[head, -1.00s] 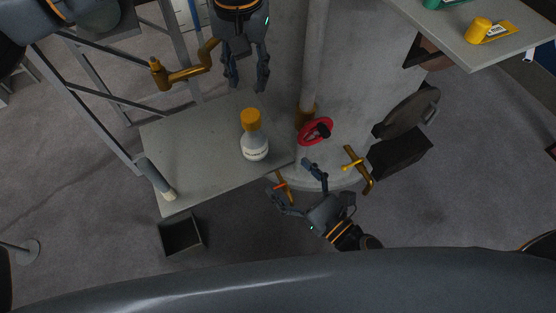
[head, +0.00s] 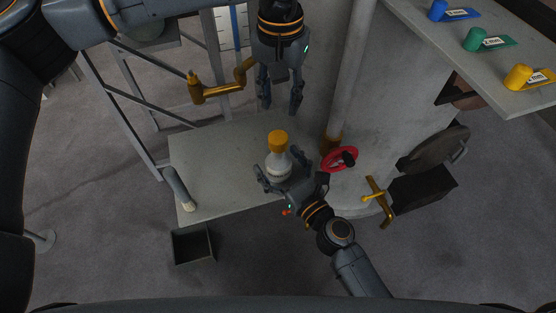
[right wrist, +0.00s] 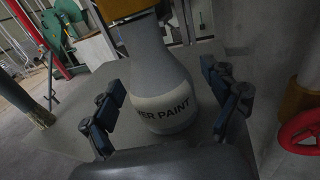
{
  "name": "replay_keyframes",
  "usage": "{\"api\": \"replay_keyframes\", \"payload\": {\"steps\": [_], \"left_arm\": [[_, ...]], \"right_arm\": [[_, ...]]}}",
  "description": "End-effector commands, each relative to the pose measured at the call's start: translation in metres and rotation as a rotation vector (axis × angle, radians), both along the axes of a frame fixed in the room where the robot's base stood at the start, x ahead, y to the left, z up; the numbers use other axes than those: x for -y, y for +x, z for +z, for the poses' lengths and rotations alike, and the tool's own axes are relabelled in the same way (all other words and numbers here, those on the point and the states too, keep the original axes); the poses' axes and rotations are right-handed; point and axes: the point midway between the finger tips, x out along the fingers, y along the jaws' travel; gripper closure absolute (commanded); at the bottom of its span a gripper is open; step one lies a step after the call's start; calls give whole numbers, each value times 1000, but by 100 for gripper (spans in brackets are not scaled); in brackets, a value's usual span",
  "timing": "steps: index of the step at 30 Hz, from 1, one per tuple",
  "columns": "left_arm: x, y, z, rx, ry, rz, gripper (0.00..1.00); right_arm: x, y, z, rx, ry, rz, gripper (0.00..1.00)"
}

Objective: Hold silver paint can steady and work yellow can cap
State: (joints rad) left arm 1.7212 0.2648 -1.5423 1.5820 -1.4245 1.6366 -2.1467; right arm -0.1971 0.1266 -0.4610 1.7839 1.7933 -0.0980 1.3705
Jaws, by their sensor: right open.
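The silver paint can (head: 277,163) is bottle-shaped and stands upright on the grey table, with a yellow cap (head: 277,140) on its top. In the right wrist view the can (right wrist: 160,75) shows a pale label ending in "ER PAINT", and only the lower part of its cap (right wrist: 120,8) shows. My right gripper (head: 279,170) is open, its fingers on either side of the can's lower body; the right wrist view shows gaps between fingers and can. My left gripper (head: 281,108) points down behind and above the cap, empty, its fingers apart.
The grey table (head: 215,155) also bears a dark cylinder with a pale end (head: 178,188) at its left. A red valve wheel (head: 339,158) sits on the column to the right. A brass pipe (head: 222,90) is left of my left gripper. A dark box (head: 193,244) lies below the table's front.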

Motion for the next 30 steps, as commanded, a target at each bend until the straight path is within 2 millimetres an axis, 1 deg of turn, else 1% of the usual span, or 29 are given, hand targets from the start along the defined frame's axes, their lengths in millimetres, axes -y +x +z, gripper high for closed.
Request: {"api": "replay_keyframes", "payload": {"steps": [5,6,8,9,11,12,14,15,16,17,18,20,21,23,24,30], "left_arm": [[0,0,0,0,0,0,62],[0,0,0,0,0,0,62],[0,0,0,0,0,0,62],[0,0,0,0,0,0,62],[0,0,0,0,0,0,62],[0,0,0,0,0,0,62],[0,0,0,0,0,0,62],[0,0,0,0,0,0,62],[0,0,0,0,0,0,62],[0,0,0,0,0,0,62],[0,0,0,0,0,0,62],[0,0,0,0,0,0,62],[0,0,0,0,0,0,62],[0,0,0,0,0,0,62],[0,0,0,0,0,0,62],[0,0,0,0,0,0,62]], "right_arm": [[0,0,0,0,0,0,13],[0,0,0,0,0,0,15],[0,0,0,0,0,0,28],[0,0,0,0,0,0,36],[0,0,0,0,0,0,48],[0,0,0,0,0,0,56],[0,0,0,0,0,-1,68],[0,0,0,0,0,-1,77],[0,0,0,0,0,-1,43],[0,0,0,0,0,-1,49],[0,0,0,0,0,-1,58],[0,0,0,0,0,-1,70],[0,0,0,0,0,-1,78],[0,0,0,0,0,-1,90],[0,0,0,0,0,-1,92],[0,0,0,0,0,-1,92]]}}
